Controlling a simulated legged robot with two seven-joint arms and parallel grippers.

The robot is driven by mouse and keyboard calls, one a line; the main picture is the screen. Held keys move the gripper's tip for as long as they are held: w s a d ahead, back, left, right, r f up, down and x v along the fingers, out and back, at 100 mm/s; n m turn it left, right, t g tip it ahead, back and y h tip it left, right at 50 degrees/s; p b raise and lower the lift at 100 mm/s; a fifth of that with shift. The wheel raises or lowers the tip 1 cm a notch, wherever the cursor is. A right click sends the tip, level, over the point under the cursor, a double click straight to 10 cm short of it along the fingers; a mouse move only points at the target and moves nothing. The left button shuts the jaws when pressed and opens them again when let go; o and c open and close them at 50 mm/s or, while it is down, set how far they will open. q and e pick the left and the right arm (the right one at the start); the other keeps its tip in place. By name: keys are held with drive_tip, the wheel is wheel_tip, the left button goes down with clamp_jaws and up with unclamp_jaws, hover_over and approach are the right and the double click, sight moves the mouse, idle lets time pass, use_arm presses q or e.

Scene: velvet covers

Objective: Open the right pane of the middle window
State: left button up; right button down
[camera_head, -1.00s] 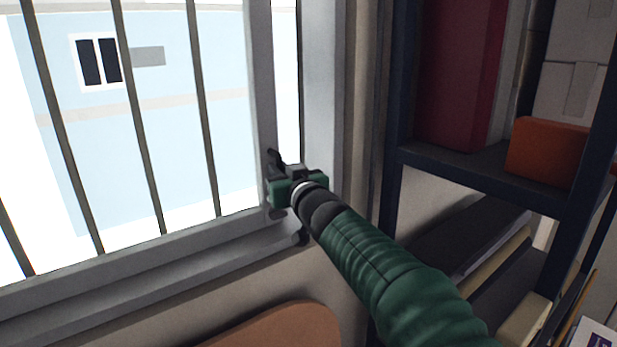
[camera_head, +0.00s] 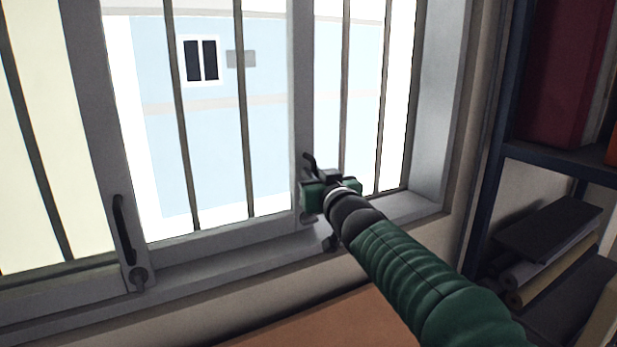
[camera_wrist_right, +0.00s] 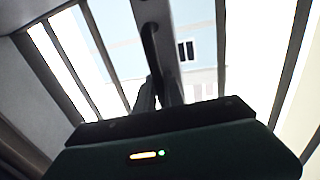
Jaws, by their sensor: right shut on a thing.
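The right pane (camera_head: 302,95) is a grey-framed sliding pane. Its right upright stands well left of the window frame's right jamb (camera_head: 437,100), with an open gap between them. My right gripper (camera_head: 312,180) is shut on the dark handle (camera_head: 309,160) on that upright. In the right wrist view the handle (camera_wrist_right: 149,42) runs down between the gripper fingers (camera_wrist_right: 159,92); the grip's lower part is hidden by the gripper body. My left gripper is in neither view.
Dark vertical bars (camera_head: 344,90) cross the window and the gap. Another upright with a dark handle (camera_head: 122,225) stands to the left. A dark shelf (camera_head: 560,158) with a red box (camera_head: 565,85) is at the right. A brown surface (camera_head: 310,325) lies below the sill.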

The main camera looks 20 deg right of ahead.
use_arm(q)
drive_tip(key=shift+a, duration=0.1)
use_arm(e)
drive_tip(key=shift+a+r, duration=0.25)
drive_tip(key=shift+a, duration=0.25)
drive_tip(key=c, duration=1.5)
unclamp_jaws()
drive_tip(key=shift+a, duration=0.1)
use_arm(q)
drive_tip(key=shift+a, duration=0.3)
use_arm(e)
drive_tip(key=shift+o, duration=0.2)
drive_tip(key=shift+a+f, duration=0.1)
drive_tip(key=shift+a, duration=0.05)
use_arm(q)
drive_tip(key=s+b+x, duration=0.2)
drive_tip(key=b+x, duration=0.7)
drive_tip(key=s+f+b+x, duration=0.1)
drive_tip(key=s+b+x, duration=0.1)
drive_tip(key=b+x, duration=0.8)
drive_tip(key=shift+b, duration=0.3)
use_arm(e)
drive_tip(key=s+a, duration=0.2)
drive_tip(key=s, duration=1.4)
drive_tip(key=shift+s, duration=0.2)
